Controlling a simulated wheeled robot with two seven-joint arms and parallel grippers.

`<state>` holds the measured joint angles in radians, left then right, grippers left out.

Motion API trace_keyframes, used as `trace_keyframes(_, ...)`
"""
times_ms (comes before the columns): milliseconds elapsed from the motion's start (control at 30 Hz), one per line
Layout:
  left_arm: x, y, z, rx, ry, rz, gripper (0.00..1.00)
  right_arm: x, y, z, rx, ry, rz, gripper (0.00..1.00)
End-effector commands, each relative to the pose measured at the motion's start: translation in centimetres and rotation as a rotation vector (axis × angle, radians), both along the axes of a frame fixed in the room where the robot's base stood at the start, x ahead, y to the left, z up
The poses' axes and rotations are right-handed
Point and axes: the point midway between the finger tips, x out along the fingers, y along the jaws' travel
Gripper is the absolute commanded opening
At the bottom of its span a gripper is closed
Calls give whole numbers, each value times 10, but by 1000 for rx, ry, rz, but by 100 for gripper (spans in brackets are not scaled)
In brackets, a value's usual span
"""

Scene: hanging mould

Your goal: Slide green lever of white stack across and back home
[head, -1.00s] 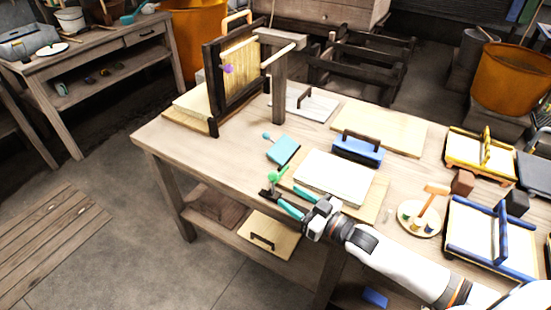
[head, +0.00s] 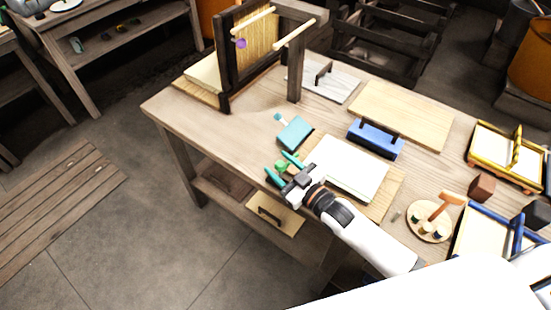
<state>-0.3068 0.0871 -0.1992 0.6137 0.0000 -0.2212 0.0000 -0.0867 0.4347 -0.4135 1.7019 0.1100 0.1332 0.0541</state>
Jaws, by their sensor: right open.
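The white stack (head: 349,168) lies on a light wooden board (head: 387,201) near the table's front edge. The green lever (head: 288,161) is at the stack's left end, partly hidden by my right gripper. My right gripper (head: 281,163) is open, with its teal fingers on either side of the green lever. I cannot tell whether the fingers touch it. My left gripper is not in view.
A teal brush-like tool (head: 295,132) lies just behind the lever. A blue block with a dark handle (head: 375,139) stands behind the stack. A dark upright frame (head: 243,55) stands at the back left. The table's left front corner is bare.

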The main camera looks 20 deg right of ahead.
Motion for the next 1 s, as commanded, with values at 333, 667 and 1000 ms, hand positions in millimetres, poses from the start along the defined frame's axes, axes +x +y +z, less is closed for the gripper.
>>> trace_keyframes(333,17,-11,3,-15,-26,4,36,21,11,-1,0,2,0,50)
trace_keyframes(667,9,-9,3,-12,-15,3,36,21,11,-1,0,1,0,27)
trace_keyframes(1000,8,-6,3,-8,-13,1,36,20,10,0,0,1,1,0)
